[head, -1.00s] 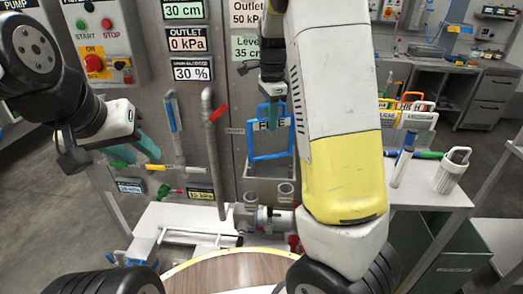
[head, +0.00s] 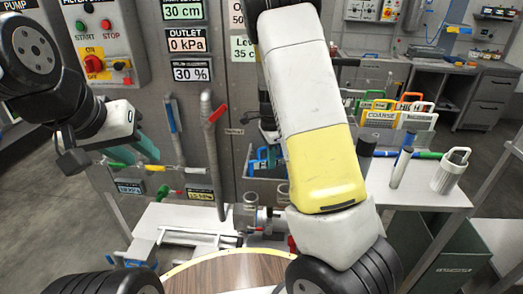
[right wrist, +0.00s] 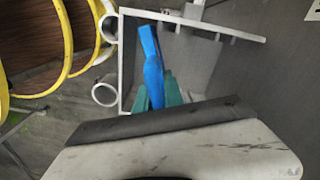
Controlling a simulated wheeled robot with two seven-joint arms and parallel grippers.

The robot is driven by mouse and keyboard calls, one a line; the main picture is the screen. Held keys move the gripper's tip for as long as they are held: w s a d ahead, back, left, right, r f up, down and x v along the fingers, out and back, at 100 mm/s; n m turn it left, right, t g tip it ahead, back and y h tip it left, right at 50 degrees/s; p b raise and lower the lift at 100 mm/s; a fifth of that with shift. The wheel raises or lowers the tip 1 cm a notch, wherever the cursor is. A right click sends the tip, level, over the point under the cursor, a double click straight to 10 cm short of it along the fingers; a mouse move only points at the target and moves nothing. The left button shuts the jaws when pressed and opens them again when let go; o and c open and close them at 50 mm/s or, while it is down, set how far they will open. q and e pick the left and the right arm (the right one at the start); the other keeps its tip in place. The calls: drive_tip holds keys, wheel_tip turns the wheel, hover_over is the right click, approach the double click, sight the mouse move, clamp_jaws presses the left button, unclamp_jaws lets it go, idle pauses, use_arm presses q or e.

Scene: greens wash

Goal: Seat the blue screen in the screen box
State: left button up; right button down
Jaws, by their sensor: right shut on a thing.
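The blue screen (head: 259,167) is upright at the front of the grey panel, partly hidden behind my right arm in the head view. Its blue frame (right wrist: 152,68) shows edge-on in the right wrist view. My right gripper (right wrist: 158,92) is shut on it with green fingertips on either side. The grey screen box (right wrist: 199,60) surrounds the blue frame in the right wrist view; how deep the screen sits is hidden. My left gripper (head: 134,153) is away to the left, empty, its teal fingers apart.
Pipes with red and blue handles (head: 214,114) stand left of the screen. A round wooden tabletop (head: 222,273) with a yellow rim is in front.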

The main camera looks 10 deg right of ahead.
drive_tip(key=c, duration=1.5)
unclamp_jaws()
drive_tip(key=shift+f, duration=0.1)
drive_tip(key=shift+o, duration=0.2)
wheel_tip(320, 180, up, 12)
drive_tip(key=shift+f, duration=0.1)
drive_tip(key=s+r+n+t, duration=0.2)
drive_tip(key=s+r+n, duration=0.2)
drive_tip(key=s, duration=0.4)
drive_tip(key=s+a+r+n+t+y, duration=0.1)
drive_tip(key=s+r+n+t, duration=0.1)
drive_tip(key=s+r+n, duration=0.2)
drive_tip(key=s+a+r+n+t+y, duration=0.1)
drive_tip(key=s+r+n, duration=0.3)
drive_tip(key=s+n, duration=0.5)
drive_tip(key=shift+s+t, duration=0.6)
drive_tip(key=shift+s, duration=1.05)
drive_tip(key=shift+a, duration=0.1)
